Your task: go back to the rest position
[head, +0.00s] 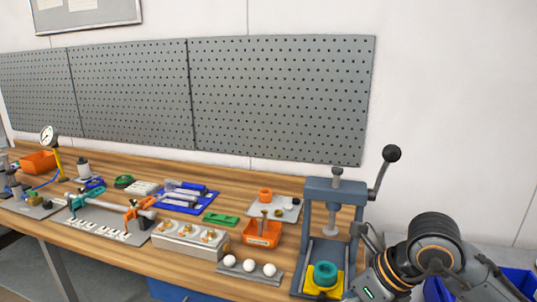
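My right arm comes in at the lower right, beside the grey lever press (335,186). My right gripper (367,240) is only partly seen at the press's right side, mostly behind the press and my own wrist; whether its fingers are open or shut does not show. My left gripper is not in view. A teal ring-shaped part (325,270) sits on a yellow holder (318,290) at the base of the press.
The wooden bench (115,248) carries a grey fixture with several knobs (187,243), a strip with three white balls (249,267), an orange bin (262,234) and a blue tray (178,207). Pegboards (280,95) line the wall. A blue bin (520,281) is at lower right.

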